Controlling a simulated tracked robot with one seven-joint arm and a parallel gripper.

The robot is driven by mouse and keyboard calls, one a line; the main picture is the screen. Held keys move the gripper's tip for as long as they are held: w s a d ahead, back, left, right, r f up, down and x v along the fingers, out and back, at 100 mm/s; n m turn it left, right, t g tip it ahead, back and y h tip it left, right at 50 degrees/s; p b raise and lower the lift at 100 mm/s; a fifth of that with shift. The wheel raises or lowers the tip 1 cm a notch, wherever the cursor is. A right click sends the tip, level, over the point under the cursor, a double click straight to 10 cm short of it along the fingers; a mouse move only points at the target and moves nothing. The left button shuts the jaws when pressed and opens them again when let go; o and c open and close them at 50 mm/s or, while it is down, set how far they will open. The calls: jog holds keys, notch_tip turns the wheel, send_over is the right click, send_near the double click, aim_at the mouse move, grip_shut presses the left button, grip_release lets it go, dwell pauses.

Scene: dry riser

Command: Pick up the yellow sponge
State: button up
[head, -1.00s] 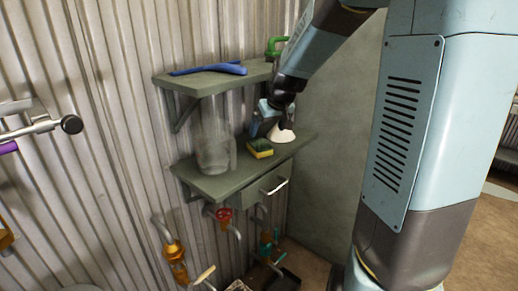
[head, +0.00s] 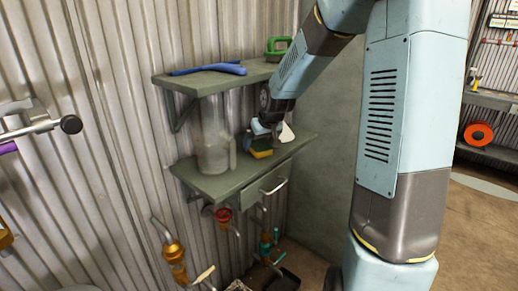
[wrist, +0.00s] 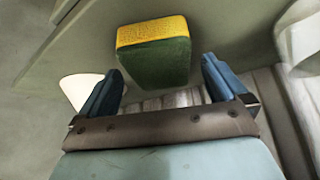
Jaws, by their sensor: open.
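The yellow sponge (head: 260,153) lies on the lower green shelf (head: 225,181), partly hidden by my gripper in the head view. In the wrist view the sponge (wrist: 153,50) shows a yellow face and a dark green face. My gripper (head: 258,132) is over the lower shelf at the sponge. In the wrist view my gripper (wrist: 162,75) is open, with one blue finger to each side of the sponge's line. The sponge appears just beyond the fingertips and between them. I cannot tell whether either finger touches it.
A white object (head: 286,133) is close on the right of my gripper. The upper shelf (head: 200,83), holding a blue tool (head: 210,69) and a green object (head: 277,47), is above.

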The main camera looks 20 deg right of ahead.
jog(key=shift+w+f, duration=0.2)
jog(key=shift+f, duration=0.15)
jog(key=shift+c, duration=0.4)
jog(key=c, duration=1)
jog(key=shift+c, duration=0.6)
jog(key=shift+r, duration=0.1)
jog(key=shift+r, duration=0.25)
jog(key=s+d, duration=0.1)
jog(key=s, duration=0.8)
jog(key=s+d, duration=0.2)
jog(key=s, duration=0.6)
jog(key=shift+s+d+r, duration=0.25)
jog(key=shift+s+r, duration=0.1)
jog(key=shift+r, duration=0.1)
